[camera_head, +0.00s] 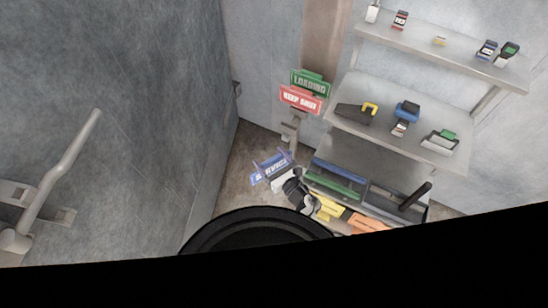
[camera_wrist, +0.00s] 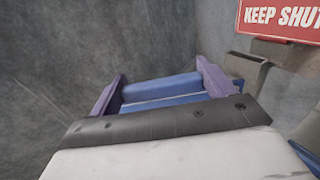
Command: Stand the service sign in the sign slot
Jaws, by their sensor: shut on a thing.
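The blue service sign (camera_head: 271,167) with white lettering is at the lower middle of the head view, tilted. In the wrist view the sign (camera_wrist: 160,90) shows as a blue bar between two purple fingers. My gripper (camera_head: 272,172) is shut on it and holds it in the air, left of the sign post. A green LOADING sign (camera_head: 310,83) and a red KEEP SHUT sign (camera_head: 300,99) stand on the post. A grey bracket (camera_head: 290,130) below them looks empty; it may be the sign slot, but I cannot tell. The red sign (camera_wrist: 283,18) also shows in the wrist view.
A shelf unit (camera_head: 400,133) with several small devices stands on the right. A grey door with a long handle (camera_head: 62,178) fills the left. Some floor (camera_head: 238,165) is clear beside the sign.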

